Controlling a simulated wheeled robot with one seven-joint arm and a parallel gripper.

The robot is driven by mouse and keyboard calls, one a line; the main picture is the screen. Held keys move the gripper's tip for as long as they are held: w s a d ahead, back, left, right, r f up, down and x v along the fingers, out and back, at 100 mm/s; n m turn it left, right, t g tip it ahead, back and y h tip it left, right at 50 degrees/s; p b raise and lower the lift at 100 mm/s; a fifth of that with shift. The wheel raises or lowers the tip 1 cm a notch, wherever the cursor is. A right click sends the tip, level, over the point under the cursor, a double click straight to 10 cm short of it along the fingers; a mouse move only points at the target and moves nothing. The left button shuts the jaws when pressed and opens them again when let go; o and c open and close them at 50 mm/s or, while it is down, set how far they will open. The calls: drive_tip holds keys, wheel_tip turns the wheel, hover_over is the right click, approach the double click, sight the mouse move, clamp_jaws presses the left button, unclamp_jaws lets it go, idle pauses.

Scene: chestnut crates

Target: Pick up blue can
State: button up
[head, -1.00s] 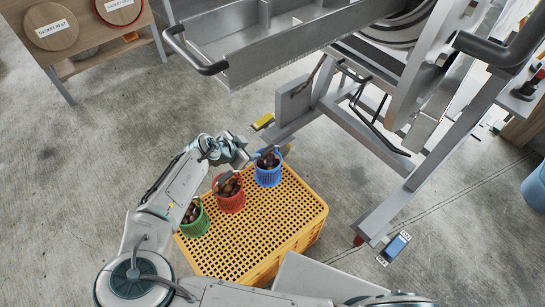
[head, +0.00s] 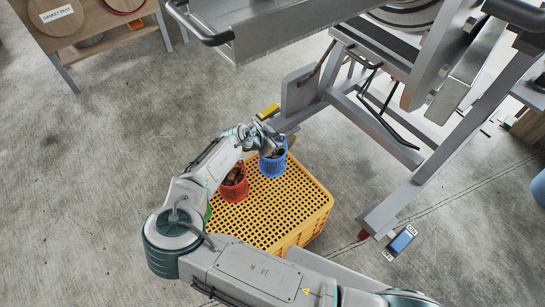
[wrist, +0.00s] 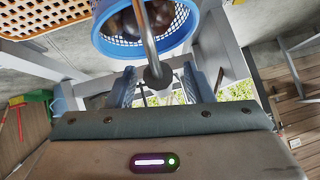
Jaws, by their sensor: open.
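The blue can (head: 273,165) is a mesh bucket holding dark brown chestnuts. It stands upright at the far corner of the yellow crate (head: 290,222). My gripper (head: 270,141) is open at the can's top, overlapping its rim in the head view; contact is unclear there. In the wrist view the can (wrist: 178,38) fills the top centre, just beyond my gripper (wrist: 157,88). A grey rod (wrist: 148,40) with a dark round end passes in front of the can and between the fingers. I cannot tell whether it is the can's handle.
A red can (head: 234,190) of chestnuts stands on the crate beside the blue one. A green can (head: 208,211) is mostly hidden by my arm. A grey metal frame (head: 375,130) rises close behind and to the right. Open concrete floor lies left.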

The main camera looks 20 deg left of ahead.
clamp_jaws()
drive_tip(key=shift+r, duration=0.15)
drive_tip(key=shift+a+r+p, duration=0.1)
drive_tip(key=shift+r+p, duration=0.55)
drive_tip(key=shift+r, duration=1.35)
drive_tip(key=d+r+p, duration=0.2)
drive_tip(key=d+r, duration=0.4)
drive_tip(key=d, duration=0.5)
drive_tip(key=shift+d+r, duration=0.4)
drive_tip(key=c, duration=0.8)
unclamp_jaws()
clamp_jaws()
